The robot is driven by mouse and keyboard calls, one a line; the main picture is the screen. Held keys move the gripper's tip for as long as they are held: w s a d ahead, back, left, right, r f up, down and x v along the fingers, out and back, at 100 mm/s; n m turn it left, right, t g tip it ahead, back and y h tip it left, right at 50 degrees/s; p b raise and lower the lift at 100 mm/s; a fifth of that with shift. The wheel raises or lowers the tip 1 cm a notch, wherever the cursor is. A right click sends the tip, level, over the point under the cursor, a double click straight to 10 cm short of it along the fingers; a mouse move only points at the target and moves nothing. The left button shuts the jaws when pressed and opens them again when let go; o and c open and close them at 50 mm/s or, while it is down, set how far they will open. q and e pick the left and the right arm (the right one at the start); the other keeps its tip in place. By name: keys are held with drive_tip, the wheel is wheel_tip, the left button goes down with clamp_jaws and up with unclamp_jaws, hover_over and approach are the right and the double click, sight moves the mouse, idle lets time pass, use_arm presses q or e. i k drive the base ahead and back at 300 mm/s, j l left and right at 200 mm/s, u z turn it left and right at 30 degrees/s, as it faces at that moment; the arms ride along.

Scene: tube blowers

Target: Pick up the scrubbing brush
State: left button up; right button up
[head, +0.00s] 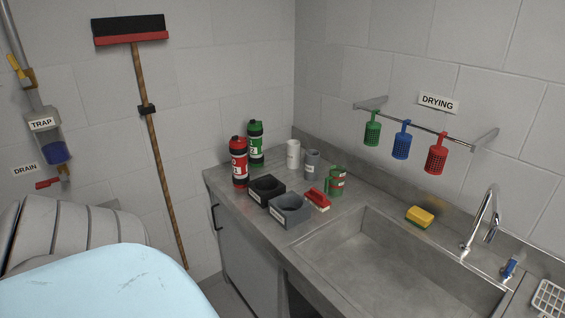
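The scrubbing brush (318,199) has a red back and pale bristles. It lies on the grey counter (235,196), just right of a grey open box (289,211) and left of a green and red container (336,181). Nothing holds it and its top is uncovered. Neither of my grippers shows in the head view.
A black box (266,190), red bottle (239,163) and green bottle (256,143) stand left of the brush. Behind it are a white cylinder (293,154) and a grey one (312,164). The sink (390,262), yellow sponge (420,217) and faucet (486,218) are to the right.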

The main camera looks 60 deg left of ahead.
sight(316, 198)
drive_tip(key=u, duration=1.5)
